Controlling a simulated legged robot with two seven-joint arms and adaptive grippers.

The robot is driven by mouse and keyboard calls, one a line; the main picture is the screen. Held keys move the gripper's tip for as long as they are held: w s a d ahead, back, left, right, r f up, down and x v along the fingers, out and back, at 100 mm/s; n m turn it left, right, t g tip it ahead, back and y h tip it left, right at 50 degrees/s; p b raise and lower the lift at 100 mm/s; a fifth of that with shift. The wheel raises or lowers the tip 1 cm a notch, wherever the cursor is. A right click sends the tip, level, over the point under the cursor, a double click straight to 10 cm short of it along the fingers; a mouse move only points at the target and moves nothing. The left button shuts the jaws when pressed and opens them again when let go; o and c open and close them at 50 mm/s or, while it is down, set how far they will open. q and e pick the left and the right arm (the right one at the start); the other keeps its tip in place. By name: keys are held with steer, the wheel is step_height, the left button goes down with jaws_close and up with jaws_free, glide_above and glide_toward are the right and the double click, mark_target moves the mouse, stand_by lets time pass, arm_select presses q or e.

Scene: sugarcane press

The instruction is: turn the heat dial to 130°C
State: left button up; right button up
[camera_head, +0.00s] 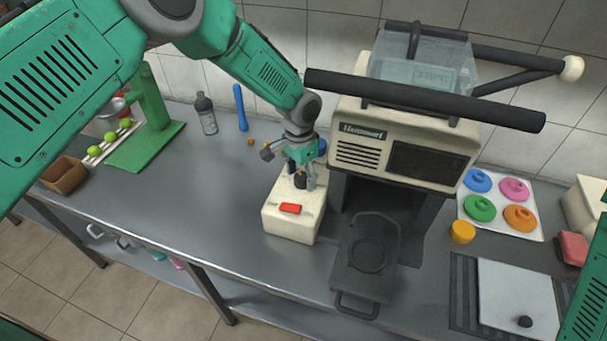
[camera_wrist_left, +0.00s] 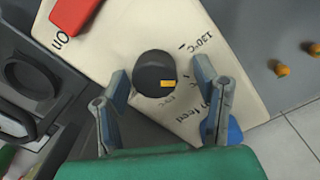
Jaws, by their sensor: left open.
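The heat dial is a round black knob (camera_head: 299,181) on top of a cream control box (camera_head: 290,225). In the left wrist view, the dial (camera_wrist_left: 150,70) carries a small orange mark on its lower right side. The printed "130°C" label (camera_wrist_left: 195,42) lies to the upper right of the dial, and the mark does not point at it. Other printing below the dial is too small or covered to read surely. My left gripper (camera_head: 304,177) is open, its fingers on either side of the dial; contact cannot be told. My right gripper is out of view.
A red switch (camera_head: 290,208) sits on the box in front of the dial. The cream press machine (camera_head: 405,125) with dark bars stands close on the right, with a black tray (camera_head: 365,262) before it. A bottle (camera_head: 205,114) stands behind left.

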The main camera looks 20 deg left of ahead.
arm_select(q)
steer(key=shift+a, duration=0.35)
steer(key=c, duration=1.1)
steer(key=shift+d+r, duration=0.15)
steer(key=shift+d, duration=0.25)
steer(key=shift+c, duration=0.2)
steer(key=shift+w+d, duration=0.15)
steer(key=shift+d, duration=0.3)
steer(key=shift+a, duration=0.45)
steer(key=shift+d, duration=0.2)
steer(key=shift+n, duration=0.7)
steer(key=n+b, duration=0.1)
steer(key=n, duration=0.2)
steer(key=shift+a, duration=0.15)
steer(key=shift+n+b, duration=0.45)
steer(key=shift+n, duration=1.35)
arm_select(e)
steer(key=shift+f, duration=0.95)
